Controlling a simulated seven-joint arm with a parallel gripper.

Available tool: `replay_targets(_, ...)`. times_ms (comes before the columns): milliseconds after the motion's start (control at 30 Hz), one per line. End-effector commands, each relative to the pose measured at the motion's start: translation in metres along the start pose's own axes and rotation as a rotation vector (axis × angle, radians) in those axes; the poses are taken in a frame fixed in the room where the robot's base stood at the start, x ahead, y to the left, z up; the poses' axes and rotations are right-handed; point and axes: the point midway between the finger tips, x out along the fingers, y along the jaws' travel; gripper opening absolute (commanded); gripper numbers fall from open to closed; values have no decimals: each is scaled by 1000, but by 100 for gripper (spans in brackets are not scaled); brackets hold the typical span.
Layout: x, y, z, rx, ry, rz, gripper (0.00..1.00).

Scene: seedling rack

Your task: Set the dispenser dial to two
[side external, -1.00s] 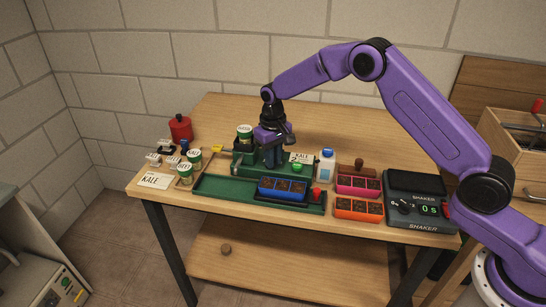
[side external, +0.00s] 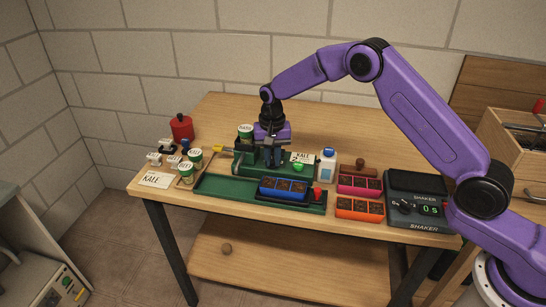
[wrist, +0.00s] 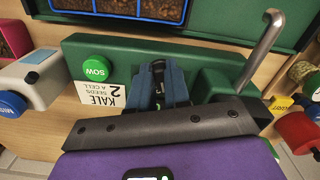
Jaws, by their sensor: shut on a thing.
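The green seed dispenser (side external: 246,167) stands on the bench at the back of a green tray (side external: 215,187); its body also shows in the wrist view (wrist: 215,80). A card (side external: 301,158) on it reads "KALE 2 SEEDS A CELL" in the wrist view (wrist: 100,98), beside the green SOW button (wrist: 96,68). My gripper (side external: 272,163) points down at the dispenser. Its blue-grey fingers (wrist: 159,82) are shut on a small dark part between them, which I take as the dial. The fingers hide most of the dial, and its scale and setting cannot be read.
A grey bent lever (wrist: 262,48) rises beside the fingers. A blue seedling tray (side external: 283,189) lies in front of the dispenser. A white bottle with a blue cap (side external: 327,168) stands close on its right. Green-lidded cans (side external: 186,172) stand at the left.

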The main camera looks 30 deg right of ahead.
Motion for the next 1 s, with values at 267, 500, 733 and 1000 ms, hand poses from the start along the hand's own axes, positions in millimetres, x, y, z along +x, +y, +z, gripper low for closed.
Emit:
replay_targets(267,-1,-2,-1,191,1,-1,0)
replay_targets(500,-1,-3,-1,282,1,-1,0)
replay_targets(733,-1,-3,-1,313,1,-2,0)
replay_targets(1000,-1,-3,-1,314,2,-2,0)
